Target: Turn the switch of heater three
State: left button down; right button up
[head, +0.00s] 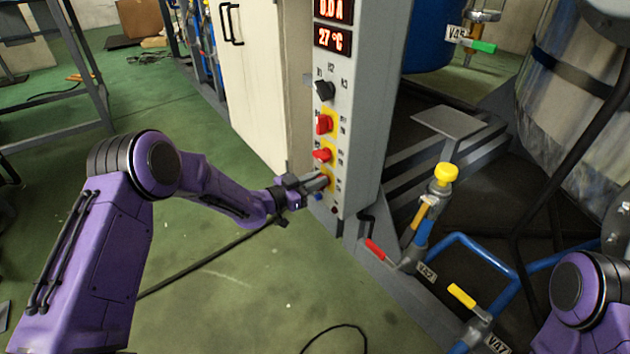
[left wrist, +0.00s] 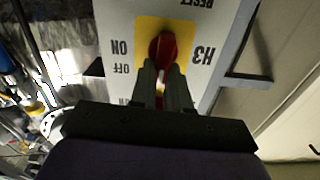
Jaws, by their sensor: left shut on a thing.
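The heater three switch is a red knob (left wrist: 168,46) on a yellow plate (left wrist: 143,32), marked H3, with ON and OFF beside it. These labels appear upside down in the left wrist view. My left gripper (left wrist: 164,72) is shut on this knob, one finger on each side. In the head view my left gripper (head: 316,184) is at the lowest yellow plate on the grey control panel (head: 364,110) and mostly hides the knob. Two more red switches, an upper one (head: 324,124) and a lower one (head: 322,155), sit above it. My right gripper is out of the picture.
A black selector knob (head: 324,90) and a display reading 27 °C (head: 332,39) are higher on the panel. A cream cabinet (head: 262,80) stands left of it. Pipes with a red-handled valve (head: 376,250) and a yellow-handled valve (head: 461,296) are at right.

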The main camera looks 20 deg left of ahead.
pick_arm(q)
jog(key=m+b, duration=0.1)
jog(key=m, duration=0.2)
jog(key=m+b, duration=0.1)
jog(key=m, duration=0.3)
jog(key=s+d+f+m+b, duration=0.1)
jog(key=m+b, duration=0.1)
jog(key=m, duration=0.1)
jog(key=shift+f, duration=0.1)
jog(key=m+b, duration=0.2)
jog(key=m, duration=0.2)
jog(key=shift+d+f+m+b, duration=0.1)
jog(key=shift+f+m+b, duration=0.2)
jog(key=shift+b, duration=0.1)
jog(key=shift+f+m+b, duration=0.1)
jog(key=shift+m+b, duration=0.5)
jog(key=shift+m, duration=0.2)
jog(key=shift+m+b, duration=0.3)
jog(key=shift+m, duration=0.2)
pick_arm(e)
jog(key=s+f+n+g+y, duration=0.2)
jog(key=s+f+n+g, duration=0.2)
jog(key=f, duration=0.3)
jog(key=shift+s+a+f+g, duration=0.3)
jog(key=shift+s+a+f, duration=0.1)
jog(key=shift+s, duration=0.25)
